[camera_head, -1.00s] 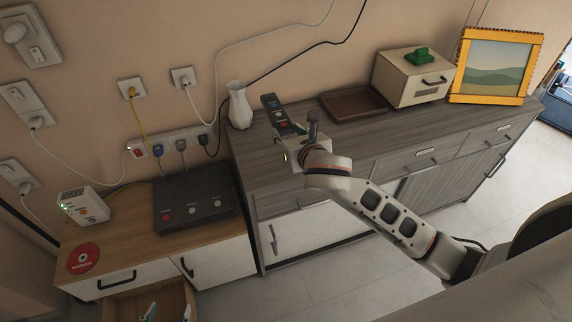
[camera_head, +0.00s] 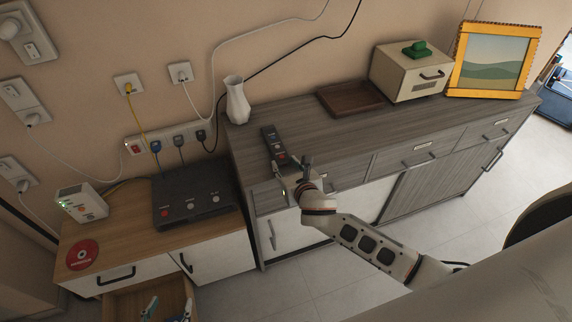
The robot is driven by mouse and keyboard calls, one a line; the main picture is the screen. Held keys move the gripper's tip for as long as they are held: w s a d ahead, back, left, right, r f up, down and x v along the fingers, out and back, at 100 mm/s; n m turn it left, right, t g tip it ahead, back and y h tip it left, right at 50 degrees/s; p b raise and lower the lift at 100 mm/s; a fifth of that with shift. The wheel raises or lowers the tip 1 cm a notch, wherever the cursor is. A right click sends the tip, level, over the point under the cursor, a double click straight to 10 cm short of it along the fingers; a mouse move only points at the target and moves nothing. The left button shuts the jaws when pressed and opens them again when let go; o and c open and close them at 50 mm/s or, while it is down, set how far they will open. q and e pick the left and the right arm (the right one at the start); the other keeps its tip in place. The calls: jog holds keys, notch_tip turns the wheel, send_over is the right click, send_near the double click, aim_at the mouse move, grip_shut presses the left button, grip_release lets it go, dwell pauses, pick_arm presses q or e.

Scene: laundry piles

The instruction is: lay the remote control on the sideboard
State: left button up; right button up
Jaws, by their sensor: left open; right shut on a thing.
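The remote control (camera_head: 272,143), dark and slim with coloured buttons, is over the left end of the grey wood sideboard (camera_head: 340,135). My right gripper (camera_head: 290,168) is shut on its near end, close to the sideboard's front edge. The far end of the remote points toward the wall. I cannot tell whether its underside touches the sideboard top. My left gripper is not in view.
On the sideboard stand a white vase (camera_head: 237,101), a brown tray (camera_head: 349,98), a cream box (camera_head: 408,75) with a green object on it, and a yellow-framed picture (camera_head: 493,60). A lower cabinet (camera_head: 130,240) with a dark device (camera_head: 192,195) stands left. The top between vase and tray is clear.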

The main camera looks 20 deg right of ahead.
jog(key=shift+f, duration=0.1)
jog(key=o, duration=1.2)
jog(key=shift+r, duration=0.2)
jog(key=v, duration=1.2)
jog(key=s+d+f+m+g, duration=0.1)
jog(key=s+f+m, duration=0.4)
jog(key=m, duration=0.5)
jog(key=s+d+f+m+g+y, duration=0.1)
jog(key=s+f+m, duration=0.5)
jog(key=m, duration=0.5)
jog(key=s+d+f+m+g, duration=0.1)
jog(key=s+f+m, duration=0.4)
jog(key=m, duration=0.6)
jog(key=shift+s+d+f+y, duration=0.1)
jog(key=shift+s+f+y, duration=0.25)
jog(key=shift+f, duration=0.2)
